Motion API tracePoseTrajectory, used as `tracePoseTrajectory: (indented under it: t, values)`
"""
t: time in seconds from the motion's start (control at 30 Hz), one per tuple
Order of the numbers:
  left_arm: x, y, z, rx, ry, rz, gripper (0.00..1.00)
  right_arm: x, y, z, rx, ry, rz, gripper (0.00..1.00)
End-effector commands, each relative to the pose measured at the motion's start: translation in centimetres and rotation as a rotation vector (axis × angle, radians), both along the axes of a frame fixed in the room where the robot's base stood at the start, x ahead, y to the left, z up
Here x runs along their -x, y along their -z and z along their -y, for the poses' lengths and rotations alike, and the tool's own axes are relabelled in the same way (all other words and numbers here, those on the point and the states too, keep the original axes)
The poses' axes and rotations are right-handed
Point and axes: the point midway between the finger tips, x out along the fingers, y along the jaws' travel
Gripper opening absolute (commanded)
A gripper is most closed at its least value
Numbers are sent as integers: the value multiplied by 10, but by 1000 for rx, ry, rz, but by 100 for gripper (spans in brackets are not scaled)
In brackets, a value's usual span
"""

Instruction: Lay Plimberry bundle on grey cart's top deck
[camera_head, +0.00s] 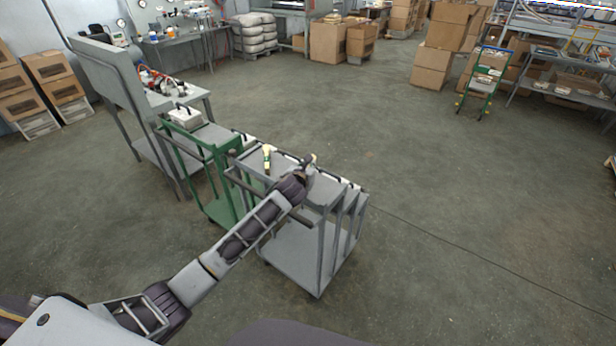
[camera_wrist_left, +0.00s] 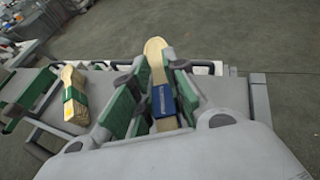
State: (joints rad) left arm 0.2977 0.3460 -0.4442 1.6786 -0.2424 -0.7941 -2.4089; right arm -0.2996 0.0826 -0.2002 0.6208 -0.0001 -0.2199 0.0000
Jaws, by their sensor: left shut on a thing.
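My left gripper (camera_head: 306,168) is over the grey cart's top deck (camera_head: 325,193) in the head view. In the left wrist view its green-padded fingers (camera_wrist_left: 158,100) are shut on a wooden spoon bundle with a blue band (camera_wrist_left: 163,101). The rounded wooden end points away from me. The print on the band is too small to read, and I cannot tell whether the bundle touches the deck. A second wooden bundle with a green band (camera_head: 267,158) lies on the deck to the left; it also shows in the left wrist view (camera_wrist_left: 72,95). My right gripper is out of view.
A green cart (camera_head: 222,150) stands close to the left of the grey one. A grey workbench with a tall back panel (camera_head: 110,80) is beyond it. Stacked cardboard boxes (camera_head: 435,50) are at the back. The floor to the right is clear.

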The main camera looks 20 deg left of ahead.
Motion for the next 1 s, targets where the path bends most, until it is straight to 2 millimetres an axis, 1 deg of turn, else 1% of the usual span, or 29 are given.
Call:
tracePoseTrajectory:
  t: [0.17,0.27,0.4,0.53,1.0]
  values:
    - [0,2,0,0,0,-1,0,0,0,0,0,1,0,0]
    - [0,10,1,1,1,-2,0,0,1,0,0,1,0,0]
    - [1,26,1,1,1,-3,0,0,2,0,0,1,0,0]
    - [0,35,1,1,1,-1,0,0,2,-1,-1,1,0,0]
    - [0,39,0,-1,1,0,0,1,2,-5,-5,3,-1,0]
